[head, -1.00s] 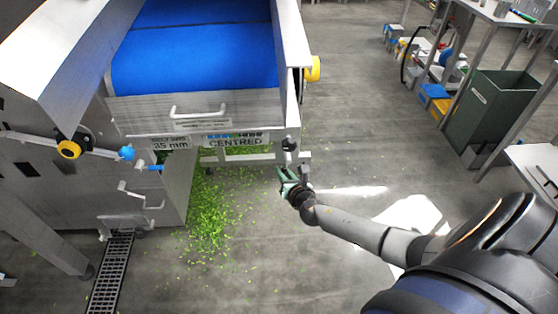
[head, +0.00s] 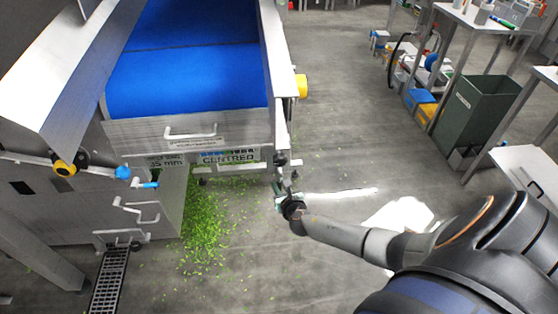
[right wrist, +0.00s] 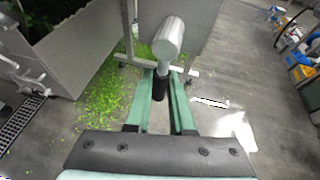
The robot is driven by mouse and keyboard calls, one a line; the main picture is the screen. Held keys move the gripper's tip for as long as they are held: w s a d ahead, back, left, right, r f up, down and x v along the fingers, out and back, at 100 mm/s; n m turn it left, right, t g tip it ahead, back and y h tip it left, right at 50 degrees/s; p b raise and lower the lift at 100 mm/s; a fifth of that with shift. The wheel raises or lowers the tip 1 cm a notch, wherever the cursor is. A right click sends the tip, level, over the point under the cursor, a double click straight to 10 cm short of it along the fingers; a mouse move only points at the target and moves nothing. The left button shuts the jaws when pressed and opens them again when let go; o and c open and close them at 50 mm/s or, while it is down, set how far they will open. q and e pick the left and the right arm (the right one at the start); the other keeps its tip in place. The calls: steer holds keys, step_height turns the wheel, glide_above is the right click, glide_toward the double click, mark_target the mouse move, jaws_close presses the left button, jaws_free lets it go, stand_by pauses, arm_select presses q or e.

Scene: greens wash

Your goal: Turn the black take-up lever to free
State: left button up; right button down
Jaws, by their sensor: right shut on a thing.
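The black take-up lever (right wrist: 160,88) shows in the right wrist view as a short black grip between my green fingers, below a silver cylinder. My right gripper (right wrist: 161,103) is shut on this black grip. In the head view my right gripper (head: 281,199) is at the right front corner of the conveyor machine, below its end panel; the lever is too small and covered there to make out its angle. My left gripper is not in view.
The conveyor's blue belt (head: 188,75) lies above, with a "CENTRED" sign (head: 229,157) on its front. Green scraps (head: 205,225) litter the floor beside a drain grate (head: 109,280). A green bin (head: 475,112) stands at the right.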

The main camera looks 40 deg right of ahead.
steer(key=c, duration=0.8)
jaws_free()
steer(key=p+v, duration=0.3)
steer(key=v, duration=0.9)
steer(key=shift+s+a, duration=0.1)
steer(key=shift+s, duration=0.1)
